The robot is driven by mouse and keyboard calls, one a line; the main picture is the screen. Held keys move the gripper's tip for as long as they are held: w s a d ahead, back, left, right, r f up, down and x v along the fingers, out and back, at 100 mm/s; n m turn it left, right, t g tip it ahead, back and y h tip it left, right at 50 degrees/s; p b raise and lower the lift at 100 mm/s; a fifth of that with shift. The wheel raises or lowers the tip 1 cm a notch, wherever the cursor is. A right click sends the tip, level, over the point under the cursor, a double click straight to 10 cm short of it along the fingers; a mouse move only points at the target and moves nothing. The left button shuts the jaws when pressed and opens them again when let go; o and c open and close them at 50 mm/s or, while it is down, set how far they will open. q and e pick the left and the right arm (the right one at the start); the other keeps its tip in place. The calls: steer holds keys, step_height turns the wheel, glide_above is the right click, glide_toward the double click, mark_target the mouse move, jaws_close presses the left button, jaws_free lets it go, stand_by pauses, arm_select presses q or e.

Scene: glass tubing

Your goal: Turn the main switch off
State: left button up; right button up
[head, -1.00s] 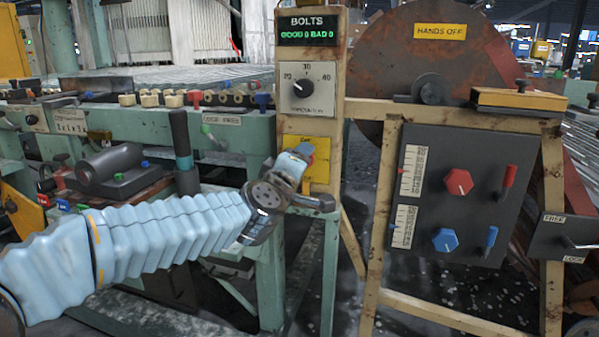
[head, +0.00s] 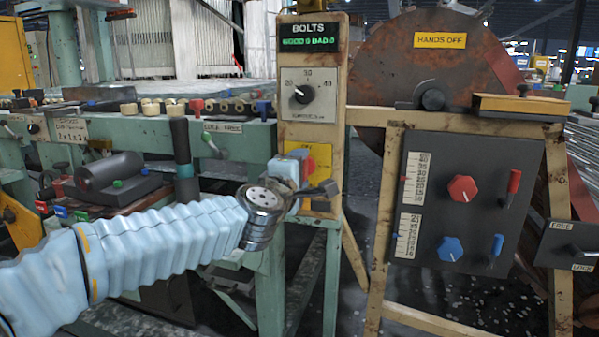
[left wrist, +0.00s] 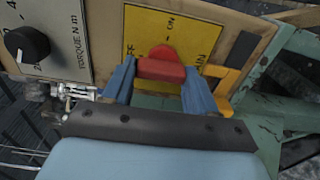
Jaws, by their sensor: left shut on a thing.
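The main switch is a red knob (left wrist: 162,66) on a yellow plate (left wrist: 202,28) with the words ON and MAIN and a partly covered OFF. In the left wrist view the knob sits between the two blue fingers of my left gripper (left wrist: 161,80), which is shut on it. The gripper hides most of the switch there. My right gripper is not in view.
Above the switch is a black torque dial (head: 302,94) under a BOLTS display (head: 309,41). To the right, a dark panel (head: 465,200) carries red and blue knobs and levers. A green bench (head: 245,145) with small coloured parts stands on the left.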

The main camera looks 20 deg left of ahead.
arm_select(q)
steer(key=o, duration=1.1)
steer(key=shift+c, duration=0.2)
steer(key=s+p, duration=0.1)
steer(key=s, duration=1.2)
steer(key=shift+s+a+p, duration=0.25)
steer(key=shift+s+p, duration=0.05)
steer(key=shift+s, duration=0.1)
